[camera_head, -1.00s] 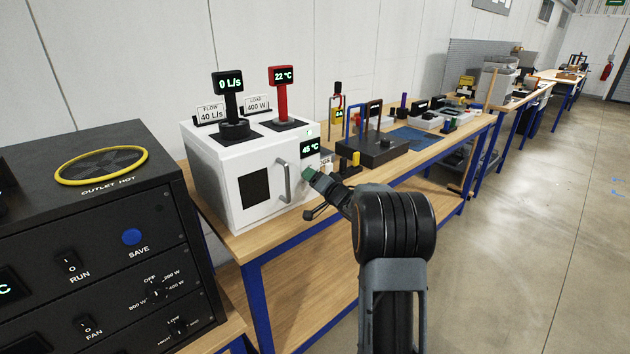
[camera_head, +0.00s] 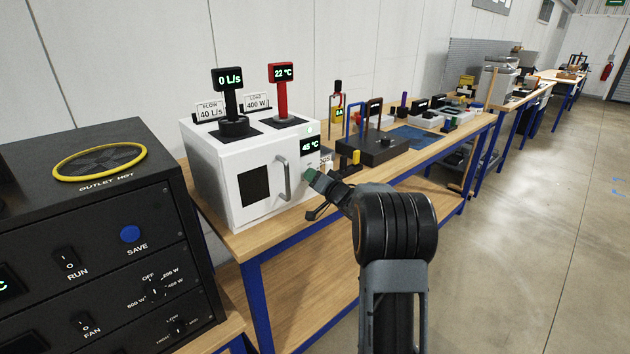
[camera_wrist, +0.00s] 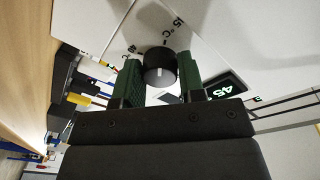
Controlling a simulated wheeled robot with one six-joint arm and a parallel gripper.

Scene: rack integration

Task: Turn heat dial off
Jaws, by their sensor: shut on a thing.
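A round black dial (camera_wrist: 160,66) with a light pointer line sits on the front of a white oven-like box (camera_head: 222,190). Part of a printed temperature scale shows beside it in the wrist view. My gripper (camera_wrist: 162,72) has its green finger pads on both sides of this dial and is shut on it. In the head view my gripper (camera_head: 309,175) covers the dial at the box's right front. A lit display (camera_head: 311,147) above it reads 45 °C. Another dial (camera_head: 155,291), marked OFF and several watt values, is on the black unit (camera_head: 120,240) at left.
A door handle (camera_head: 283,180) stands out left of my gripper. Flow and temperature meters stand on the white box. A dark tray-like block (camera_head: 372,150) and several tools sit behind on the wooden bench (camera_head: 290,222). The floor (camera_head: 530,250) to the right is clear.

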